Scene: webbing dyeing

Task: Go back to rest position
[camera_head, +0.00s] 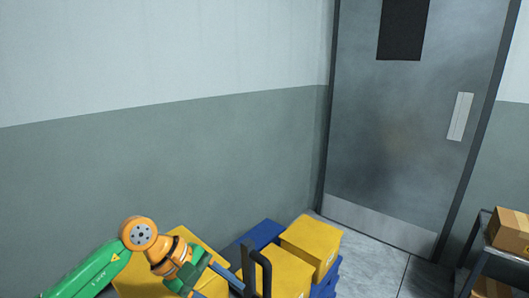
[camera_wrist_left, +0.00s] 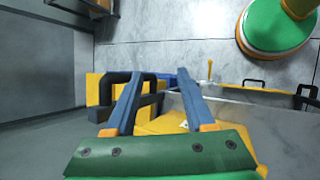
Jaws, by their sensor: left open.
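My left gripper (camera_head: 238,272) is at the bottom of the head view, at the end of my green and orange arm, in front of yellow boxes (camera_head: 312,240). In the left wrist view, the two blue-grey fingers of this gripper (camera_wrist_left: 160,75) stand wide apart. Nothing is held between them. A black looped handle (camera_wrist_left: 106,92) shows beside and behind the left finger; I cannot tell whether they touch. My right gripper is in neither view.
The yellow boxes stand with blue pallets or crates (camera_head: 258,235) by the grey-green wall. A metal door (camera_head: 400,130) is behind. A dark rack (camera_head: 482,248) with cardboard boxes (camera_head: 510,230) is at right. Clear floor (camera_head: 378,262) lies between.

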